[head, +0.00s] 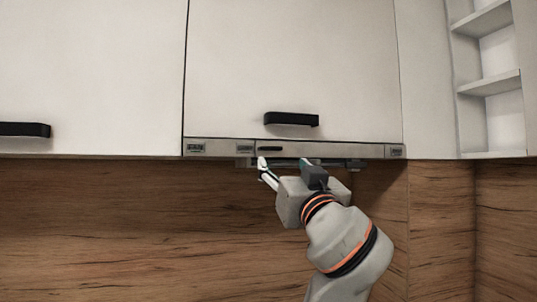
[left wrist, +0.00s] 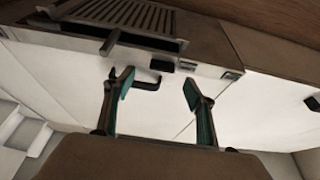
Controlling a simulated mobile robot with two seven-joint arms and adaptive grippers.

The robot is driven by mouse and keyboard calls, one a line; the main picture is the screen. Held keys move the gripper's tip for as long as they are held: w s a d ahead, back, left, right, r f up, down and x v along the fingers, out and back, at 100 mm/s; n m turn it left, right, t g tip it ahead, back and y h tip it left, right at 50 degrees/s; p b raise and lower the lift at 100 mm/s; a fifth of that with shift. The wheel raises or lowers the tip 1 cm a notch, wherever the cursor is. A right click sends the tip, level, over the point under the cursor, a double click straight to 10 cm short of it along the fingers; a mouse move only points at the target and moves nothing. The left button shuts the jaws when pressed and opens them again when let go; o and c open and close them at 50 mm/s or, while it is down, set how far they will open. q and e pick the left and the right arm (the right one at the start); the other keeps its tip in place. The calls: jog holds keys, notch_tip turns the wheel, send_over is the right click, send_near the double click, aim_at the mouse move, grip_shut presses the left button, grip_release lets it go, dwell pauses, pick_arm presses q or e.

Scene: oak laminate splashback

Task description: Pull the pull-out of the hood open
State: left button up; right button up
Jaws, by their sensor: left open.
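The hood is built in under the white wall cabinets. The pull-out's grey front strip (head: 340,150) runs along the cabinet's lower edge and looks flush with it in the head view. A short dark piece (head: 270,149) sits on this strip. In the left wrist view the hood's slatted underside (left wrist: 125,15) shows at the top, with the front strip beside it. My left gripper (head: 285,163) is open and empty just below the strip in the head view. In the left wrist view its fingers (left wrist: 157,85) stand apart; contact with the strip cannot be told. My right gripper is out of view.
A black bar handle (head: 291,119) is on the cabinet door just above the strip. Another black handle (head: 25,129) is on the left door. Open shelves (head: 489,85) stand at the right. The wood splashback (head: 130,225) is clear on the left.

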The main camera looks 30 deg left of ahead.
aim_at(272, 149)
pick_arm(q)
jog(key=x, duration=0.2)
jog(key=p+x, duration=0.1)
jog(key=x, duration=0.1)
jog(key=r+p+x, duration=0.1)
jog(key=x, duration=0.2)
jog(key=shift+s, duration=0.3)
jog(key=shift+w+a, duration=0.3)
jog(key=shift+a, duration=0.05)
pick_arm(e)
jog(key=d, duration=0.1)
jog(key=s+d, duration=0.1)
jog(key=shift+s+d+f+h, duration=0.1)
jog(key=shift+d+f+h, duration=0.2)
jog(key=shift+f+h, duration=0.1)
pick_arm(q)
jog(key=shift+c, duration=0.5)
